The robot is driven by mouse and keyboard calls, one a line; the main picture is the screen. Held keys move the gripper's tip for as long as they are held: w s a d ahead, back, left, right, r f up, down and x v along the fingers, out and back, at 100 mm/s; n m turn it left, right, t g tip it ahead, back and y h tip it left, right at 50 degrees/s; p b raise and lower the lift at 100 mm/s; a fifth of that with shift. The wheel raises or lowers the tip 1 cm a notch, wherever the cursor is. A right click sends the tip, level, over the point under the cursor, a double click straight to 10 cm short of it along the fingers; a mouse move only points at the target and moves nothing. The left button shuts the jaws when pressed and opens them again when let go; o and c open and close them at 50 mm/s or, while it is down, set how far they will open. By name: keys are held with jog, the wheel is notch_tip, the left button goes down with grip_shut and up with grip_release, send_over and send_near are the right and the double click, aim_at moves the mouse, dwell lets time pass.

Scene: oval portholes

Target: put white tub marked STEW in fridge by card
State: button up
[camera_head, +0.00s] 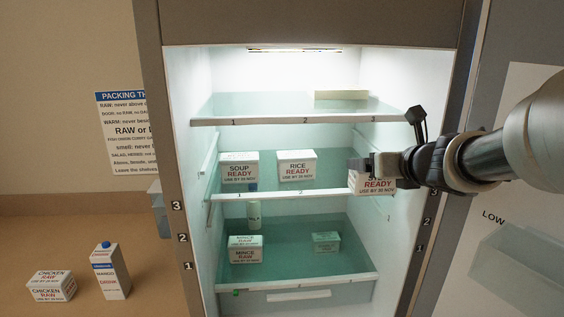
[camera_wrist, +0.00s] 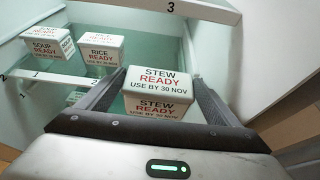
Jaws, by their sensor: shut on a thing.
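My gripper (camera_head: 374,164) is shut on the white tub marked STEW READY, USE BY 30 NOV (camera_head: 374,187). In the wrist view the tub (camera_wrist: 158,92) sits upright between the two fingers. In the head view the tub is at the right end of the middle shelf (camera_head: 285,194), and the gripper partly covers it. I cannot tell whether it touches the shelf. The open fridge (camera_head: 180,120) has shelves numbered 1 to 3 from the bottom. The card headed PACKING (camera_head: 121,130) is on the wall to the left, its text partly cut off by the fridge.
SOUP READY (camera_head: 239,172) and RICE READY (camera_head: 296,167) tubs stand on the middle shelf. MINCE RAW tubs (camera_head: 246,250), a bottle (camera_head: 254,213) and a small green box (camera_head: 326,242) are below. A pale box (camera_head: 341,95) is on top.

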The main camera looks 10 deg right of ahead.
jog(key=shift+w+r+p+x, duration=0.2)
jog(key=shift+r+p+x, duration=0.25)
jog(key=shift+x, duration=2.35)
jog(key=shift+w+r+p+x, duration=0.2)
jog(key=shift+r+p+x, duration=0.3)
jog(key=shift+x, duration=2.3)
jog(key=shift+w+r+p+x, duration=0.15)
jog(key=shift+r+p+x, duration=0.3)
jog(key=shift+x, duration=2.35)
jog(key=shift+f, duration=0.15)
jog(key=o, duration=1.3)
